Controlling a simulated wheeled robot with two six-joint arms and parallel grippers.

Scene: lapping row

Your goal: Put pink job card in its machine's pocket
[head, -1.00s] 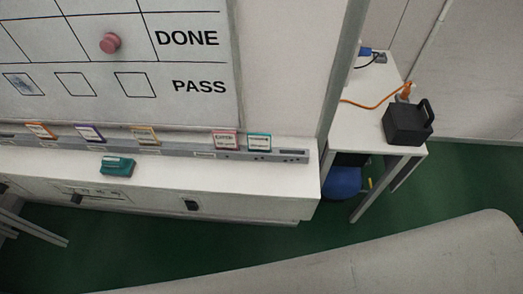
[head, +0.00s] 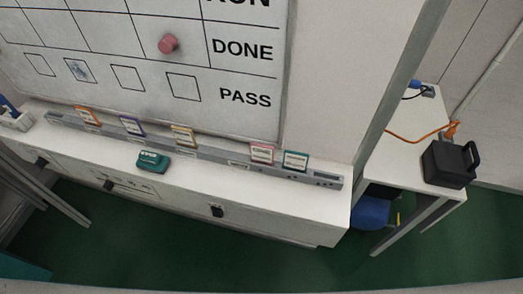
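The pink job card (head: 262,153) stands in the grey rail (head: 208,152) on the white ledge below the whiteboard. It is between the yellow card (head: 183,135) and the teal card (head: 295,161). Its print is too small to read. I cannot make out a machine or its card pocket in this view. Neither of my grippers is in view.
The whiteboard (head: 130,62) carries a pink round magnet (head: 168,43). Orange (head: 88,115) and purple (head: 132,125) cards share the rail. A teal block (head: 153,161) lies on the ledge. A side table (head: 412,148) at right holds a black box (head: 449,164). Green floor (head: 190,245) shows in front.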

